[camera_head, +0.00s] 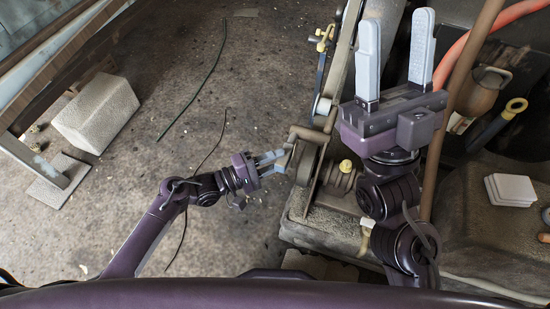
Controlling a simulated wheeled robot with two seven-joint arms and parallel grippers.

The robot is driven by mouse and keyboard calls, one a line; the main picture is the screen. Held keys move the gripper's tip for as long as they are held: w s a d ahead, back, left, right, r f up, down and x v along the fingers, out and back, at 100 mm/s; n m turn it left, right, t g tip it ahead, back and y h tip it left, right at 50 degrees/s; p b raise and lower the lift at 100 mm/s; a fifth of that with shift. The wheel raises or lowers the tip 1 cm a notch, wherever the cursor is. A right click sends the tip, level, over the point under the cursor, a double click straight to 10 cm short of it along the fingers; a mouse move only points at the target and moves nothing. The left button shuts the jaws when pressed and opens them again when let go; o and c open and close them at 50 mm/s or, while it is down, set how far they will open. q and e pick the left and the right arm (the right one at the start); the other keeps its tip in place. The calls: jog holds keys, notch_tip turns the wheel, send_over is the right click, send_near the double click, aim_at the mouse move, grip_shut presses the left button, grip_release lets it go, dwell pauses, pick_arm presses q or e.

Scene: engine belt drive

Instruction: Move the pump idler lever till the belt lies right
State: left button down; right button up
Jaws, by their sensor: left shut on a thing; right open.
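My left gripper (276,159) is at the left side of the engine. It is shut on a small pale part that looks like the idler lever (286,160), beside a brown round pulley (306,163). The fingers hide much of this part. A long pale strip that looks like the belt (341,62) runs up from near the pulley toward the top; its lower end and its seat on the pulleys are unclear. My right gripper (395,45) is open and empty, raised over the engine, and hides part of it.
A yellow-topped cap (346,166) sits right of the pulley. An orange hose (490,32) and a brown pipe (462,80) run at the right. A white block (510,190) lies on the engine. A pale block (97,112) stands on the floor at left; the floor between is mostly clear.

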jog(key=w+a+f+m+g+h+p, duration=0.1)
jog(key=w+a+f+g+h+p, duration=0.2)
jog(key=f+g, duration=0.5)
jog(key=w+a+f+g+h, duration=0.1)
jog(key=w+f+g+h, duration=0.35)
jog(key=f, duration=0.75)
pick_arm(q)
jog(key=p, duration=0.1)
jog(key=r+n+y+p, duration=0.1)
jog(key=p, duration=0.1)
jog(key=r+p, duration=0.1)
jog(key=shift+w+r+n+g, duration=0.2)
jog(key=shift+w+n+g, duration=0.05)
jog(key=shift+n+g, duration=0.05)
pick_arm(e)
jog(key=s+d+f+g+h, duration=0.1)
jog(key=s+d+f+g, duration=0.1)
jog(key=s+f+g, duration=0.3)
jog(key=s+d+f+g+h, duration=0.1)
jog(key=s+f+g, duration=0.4)
jog(key=f, duration=0.9)
jog(key=shift+s+d+f+g+h, duration=0.15)
jog(key=shift+s+d+g+h, duration=0.2)
jog(key=shift+s+h, duration=0.35)
pick_arm(q)
jog(key=c, duration=1.1)
grip_release()
